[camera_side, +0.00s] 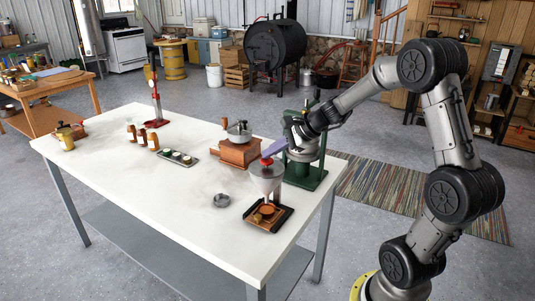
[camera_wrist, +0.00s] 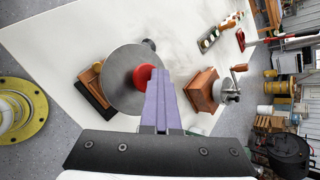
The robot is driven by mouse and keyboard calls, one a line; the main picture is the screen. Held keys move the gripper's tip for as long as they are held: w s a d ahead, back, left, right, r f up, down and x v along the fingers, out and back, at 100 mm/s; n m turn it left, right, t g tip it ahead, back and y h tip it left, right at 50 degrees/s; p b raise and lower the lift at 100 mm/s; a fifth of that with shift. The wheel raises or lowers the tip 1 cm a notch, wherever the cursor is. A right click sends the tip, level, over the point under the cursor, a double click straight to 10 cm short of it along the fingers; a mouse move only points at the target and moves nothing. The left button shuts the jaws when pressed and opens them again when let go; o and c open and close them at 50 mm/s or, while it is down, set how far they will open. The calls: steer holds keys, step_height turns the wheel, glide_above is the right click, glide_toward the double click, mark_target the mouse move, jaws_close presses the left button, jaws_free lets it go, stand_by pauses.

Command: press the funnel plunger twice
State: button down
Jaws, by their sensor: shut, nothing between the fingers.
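The funnel (camera_side: 266,181) is a clear cone with a grey rim, standing over a dark tray (camera_side: 287,218) near the table's front right corner. Its red plunger knob (camera_side: 267,161) sits at the top. In the wrist view, the funnel's grey round top (camera_wrist: 122,92) shows from above with the red knob (camera_wrist: 143,76) in its middle. My gripper (camera_side: 266,153) is shut and empty, its purple fingers slanting down to the knob. In the wrist view, the fingertips (camera_wrist: 158,72) overlap the knob's right edge. I cannot tell whether they touch it.
A wooden grinder (camera_side: 239,153) stands just behind the funnel, and a green press stand (camera_side: 306,172) stands to its right, close under my wrist. A small grey dish (camera_side: 222,200) lies to the left. The white table's (camera_side: 150,185) front left is clear.

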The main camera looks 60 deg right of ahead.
mark_target(267, 169)
steer(key=f, duration=0.2)
steer(key=s+f, duration=0.1)
steer(key=shift+a+g, duration=0.3)
steer(key=shift+a, duration=0.05)
steer(key=shift+s+a+f, duration=0.1)
steer(key=shift+s+f, duration=0.1)
steer(key=shift+r, duration=2.1)
steer(key=shift+w+r, duration=0.1)
steer(key=shift+r, duration=1.15)
